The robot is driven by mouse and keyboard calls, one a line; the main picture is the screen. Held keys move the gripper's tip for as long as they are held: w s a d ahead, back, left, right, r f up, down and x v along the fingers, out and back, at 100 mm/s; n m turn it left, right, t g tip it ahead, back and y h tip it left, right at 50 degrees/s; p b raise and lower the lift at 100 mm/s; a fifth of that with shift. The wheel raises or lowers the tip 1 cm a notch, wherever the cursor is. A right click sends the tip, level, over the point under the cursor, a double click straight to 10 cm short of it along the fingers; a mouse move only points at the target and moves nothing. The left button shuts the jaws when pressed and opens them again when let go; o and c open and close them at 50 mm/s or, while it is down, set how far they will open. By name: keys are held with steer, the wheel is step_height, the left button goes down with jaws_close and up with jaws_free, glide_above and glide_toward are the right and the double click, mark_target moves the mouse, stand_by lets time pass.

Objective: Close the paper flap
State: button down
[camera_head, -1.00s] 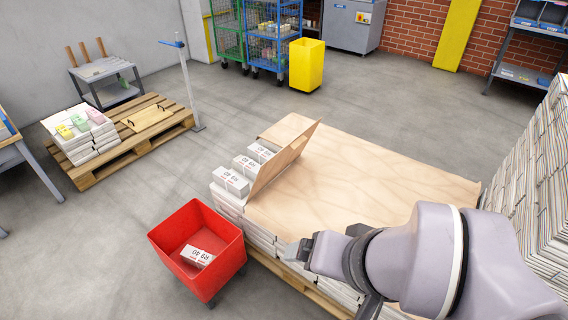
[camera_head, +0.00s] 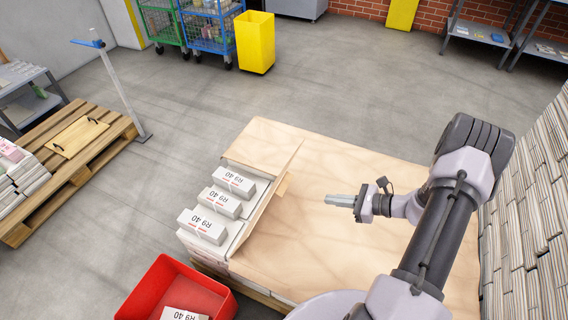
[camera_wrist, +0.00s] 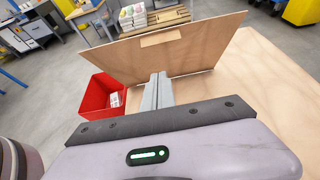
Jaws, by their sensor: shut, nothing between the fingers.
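The tan paper flap (camera_head: 264,208) stands raised and tilted along the left part of the covered stack. White bundles marked "R9 40" (camera_head: 220,202) lie uncovered on its left side. In the wrist view the flap (camera_wrist: 205,52) is a broad panel with a lighter rectangular patch near its top middle. My gripper (camera_head: 328,199) is shut and empty, over the brown cover sheet (camera_head: 340,170), right of the flap and pointing toward it. In the wrist view my gripper's fingertips (camera_wrist: 158,78) overlap the flap's lower part; I cannot tell whether they touch it.
A red bin (camera_head: 150,293) with a bundle in it stands at the front left of the stack. Tall newspaper piles (camera_head: 530,200) stand close on the right. A yellow bin (camera_head: 254,42) and wheeled cages (camera_head: 208,28) are at the back. Open floor lies behind and left.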

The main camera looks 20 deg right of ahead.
steer(key=a+r+b+x, duration=0.1)
steer(key=b+x, duration=0.3)
steer(key=x, duration=0.8)
steer(key=shift+w+a+r, duration=0.15)
steer(key=shift+w+r, duration=0.1)
steer(key=shift+r, duration=0.45)
